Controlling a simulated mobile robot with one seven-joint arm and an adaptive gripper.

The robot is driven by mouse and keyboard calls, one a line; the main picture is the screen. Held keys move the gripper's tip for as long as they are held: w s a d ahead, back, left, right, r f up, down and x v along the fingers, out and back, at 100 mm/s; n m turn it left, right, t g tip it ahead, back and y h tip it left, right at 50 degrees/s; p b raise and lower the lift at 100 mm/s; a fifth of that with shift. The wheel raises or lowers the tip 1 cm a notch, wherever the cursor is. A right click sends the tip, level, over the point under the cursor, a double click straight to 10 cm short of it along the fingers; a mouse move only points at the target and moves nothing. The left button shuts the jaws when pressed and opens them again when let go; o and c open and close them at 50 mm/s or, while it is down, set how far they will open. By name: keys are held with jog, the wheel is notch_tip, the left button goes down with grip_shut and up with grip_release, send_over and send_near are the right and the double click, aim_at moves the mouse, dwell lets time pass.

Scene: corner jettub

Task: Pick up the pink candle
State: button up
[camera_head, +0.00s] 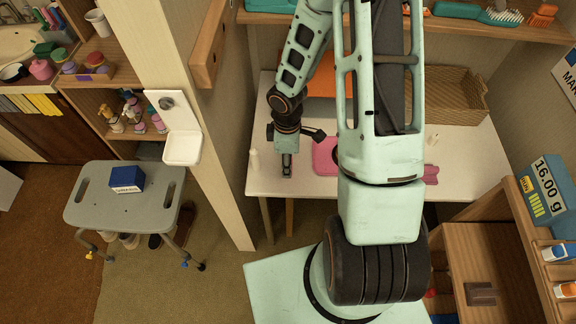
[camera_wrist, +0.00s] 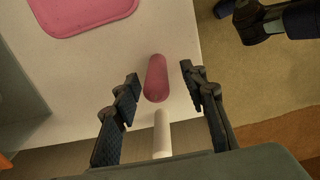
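The pink candle (camera_wrist: 155,78) is a short rounded pink cylinder at the white table's edge in the wrist view. My gripper (camera_wrist: 160,76) is open, with one dark finger on each side of the candle and a gap visible on both sides. A slim white cylinder (camera_wrist: 162,135) is just below the candle in that view, also between the fingers. In the head view my gripper (camera_head: 287,172) points down over the table's front left part. I cannot make out the pink candle there; my gripper seems to hide it.
A pink tray (camera_wrist: 85,12) lies on the white table (camera_wrist: 80,85), away from the fingers. A wicker basket (camera_head: 455,95) stands at the back right. A wooden post (camera_head: 185,90) rises left of the table. A grey stool (camera_head: 85,208) with a blue box (camera_head: 127,178) stands farther left.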

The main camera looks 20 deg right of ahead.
notch_tip(320, 180, down, 4)
jog(key=shift+w+d, duration=0.15)
jog(key=shift+c, duration=0.4)
grip_shut()
